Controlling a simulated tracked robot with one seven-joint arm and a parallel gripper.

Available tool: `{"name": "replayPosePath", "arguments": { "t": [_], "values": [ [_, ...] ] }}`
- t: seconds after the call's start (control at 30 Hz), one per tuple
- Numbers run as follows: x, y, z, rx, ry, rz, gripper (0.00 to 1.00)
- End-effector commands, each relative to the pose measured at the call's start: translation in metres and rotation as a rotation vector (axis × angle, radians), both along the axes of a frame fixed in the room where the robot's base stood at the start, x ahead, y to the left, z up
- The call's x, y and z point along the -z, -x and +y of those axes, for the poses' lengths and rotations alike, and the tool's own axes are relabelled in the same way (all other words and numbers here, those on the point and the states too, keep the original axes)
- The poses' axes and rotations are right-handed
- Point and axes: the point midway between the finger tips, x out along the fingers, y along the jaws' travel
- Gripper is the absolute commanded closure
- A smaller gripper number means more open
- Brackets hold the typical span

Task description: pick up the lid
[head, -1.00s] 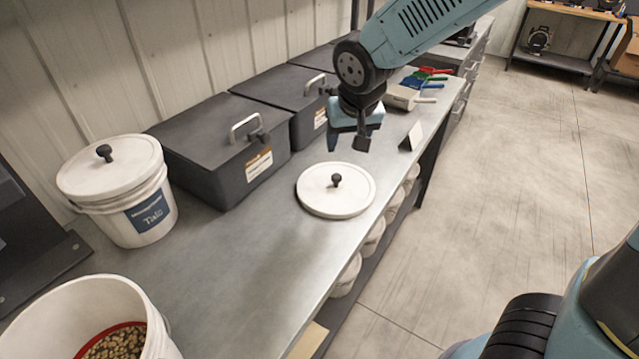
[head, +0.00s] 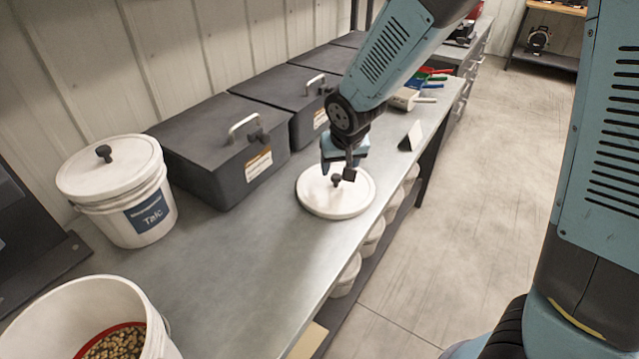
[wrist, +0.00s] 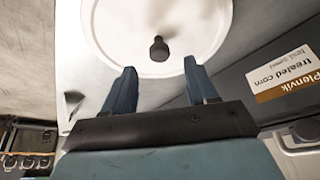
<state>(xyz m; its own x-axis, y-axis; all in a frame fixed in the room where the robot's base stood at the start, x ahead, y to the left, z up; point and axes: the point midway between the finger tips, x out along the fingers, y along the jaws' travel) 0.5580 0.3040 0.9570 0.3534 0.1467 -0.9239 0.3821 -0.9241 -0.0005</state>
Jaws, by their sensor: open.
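The lid (head: 322,204) is a round white disc with a dark knob (head: 336,180) at its middle. It lies flat on the grey bench top. My gripper (head: 338,176) is over the lid's far side in the head view, close to the knob. In the wrist view the two blue fingers (wrist: 161,82) are apart with nothing between them. The knob (wrist: 159,48) stands ahead of the fingertips, between their lines, and the lid (wrist: 110,30) fills the top middle. The exact height of the fingertips above the lid is hard to tell.
A lidded white Talc bucket (head: 130,205) and an open bucket (head: 150,325) of seed stand at left. Dark boxes (head: 190,145) with handles line the wall behind the lid. A small white card (head: 412,136) stands right of the lid. The front bench top is clear.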

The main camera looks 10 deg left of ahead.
Motion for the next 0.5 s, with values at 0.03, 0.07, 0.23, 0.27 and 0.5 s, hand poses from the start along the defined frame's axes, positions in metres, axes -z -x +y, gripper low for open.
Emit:
{"name": "replayPosePath", "arguments": {
  "t": [0.03,0.07,0.23,0.27,0.5],
  "values": [
    [0.007,-0.002,0.000,0.001,0.003,0.002,0.42],
    [0.011,-0.003,0.000,0.001,0.003,0.002,0.42],
    [0.029,-0.010,0.003,0.000,0.002,0.002,0.42],
    [0.031,-0.011,0.003,0.000,0.002,0.001,0.42],
    [0.037,-0.013,0.005,-0.001,0.000,0.000,0.42]
  ]
}}
